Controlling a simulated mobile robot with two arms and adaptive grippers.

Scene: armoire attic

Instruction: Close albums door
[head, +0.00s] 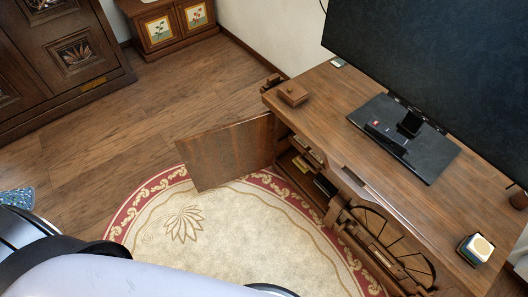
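The wooden cabinet (365,150) stands at the right, with a television on top. One cabinet door (225,152) at its left end is swung wide open and sticks out to the left over the rug. Behind the door, an open compartment (303,172) shows shelves with several dark, book-like items (325,186). I cannot read whether they are albums. Parts of my own body show at the bottom left and bottom middle. Neither of my grippers is visible.
A patterned round rug (240,230) lies before the cabinet. A dark television (455,70), small wooden box (293,92) and white-topped block (476,249) are on top. A dark armoire (62,60) and small painted cabinet (170,27) stand behind. The wood floor (150,100) between is clear.

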